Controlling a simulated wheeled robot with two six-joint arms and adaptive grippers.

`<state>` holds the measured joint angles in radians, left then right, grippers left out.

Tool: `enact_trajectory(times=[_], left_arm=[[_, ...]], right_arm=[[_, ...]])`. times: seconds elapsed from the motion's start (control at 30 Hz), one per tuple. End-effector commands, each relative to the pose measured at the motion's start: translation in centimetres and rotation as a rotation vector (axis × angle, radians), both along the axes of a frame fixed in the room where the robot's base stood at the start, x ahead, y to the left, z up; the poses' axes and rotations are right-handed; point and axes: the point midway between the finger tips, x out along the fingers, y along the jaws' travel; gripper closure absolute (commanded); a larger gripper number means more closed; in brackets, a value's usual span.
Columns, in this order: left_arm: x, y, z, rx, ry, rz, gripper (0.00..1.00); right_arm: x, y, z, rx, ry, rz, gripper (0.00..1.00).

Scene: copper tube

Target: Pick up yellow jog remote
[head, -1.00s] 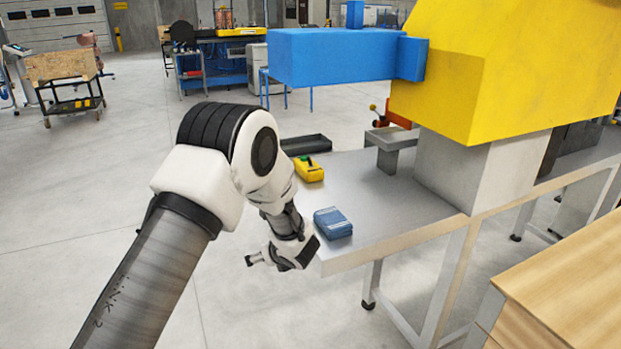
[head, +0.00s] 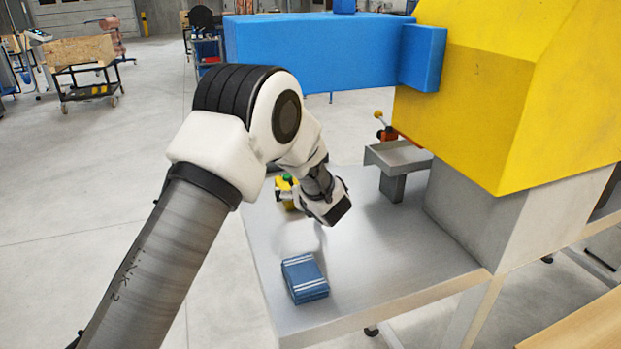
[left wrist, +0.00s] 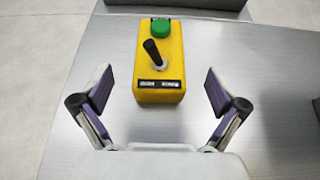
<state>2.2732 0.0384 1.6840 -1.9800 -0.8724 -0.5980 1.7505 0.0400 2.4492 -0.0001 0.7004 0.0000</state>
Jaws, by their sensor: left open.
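The yellow jog remote (left wrist: 158,87) lies on the metal table in the left wrist view, with a green button at its far end and a black stick in its middle. My left gripper (left wrist: 159,92) is open, with one finger on each side of the remote's near end; a gap shows between each finger and the remote. I cannot tell the gripper's height above the table. My right gripper is not in view.
A blue box-like object (head: 304,278) lies on the metal table (head: 385,255) nearer to me. A grey tray on a post (head: 397,157) and a large yellow and blue machine (head: 480,90) stand to the right. A dark tray (left wrist: 190,3) lies beyond the remote.

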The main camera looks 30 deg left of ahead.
Motion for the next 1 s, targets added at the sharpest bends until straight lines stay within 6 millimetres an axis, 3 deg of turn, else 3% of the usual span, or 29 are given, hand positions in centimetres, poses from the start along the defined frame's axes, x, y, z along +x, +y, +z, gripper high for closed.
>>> enact_trajectory(times=[0.5, 0.77, 0.9, 1.0], left_arm=[[4.1, 4.8, -3.2, -0.002, -0.002, 0.002, 0.03], [4.5, 5.2, -3.6, 0.000, -0.002, -0.001, 0.03], [4.5, 5.2, -3.6, -0.001, -0.001, -0.001, 0.49], [4.5, 5.2, -3.7, -0.001, -0.001, 0.000, 0.78]], right_arm=[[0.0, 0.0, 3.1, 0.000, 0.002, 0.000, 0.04], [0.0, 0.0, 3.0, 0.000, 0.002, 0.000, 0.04], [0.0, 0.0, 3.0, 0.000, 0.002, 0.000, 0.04], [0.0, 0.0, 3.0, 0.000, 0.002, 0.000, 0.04]])
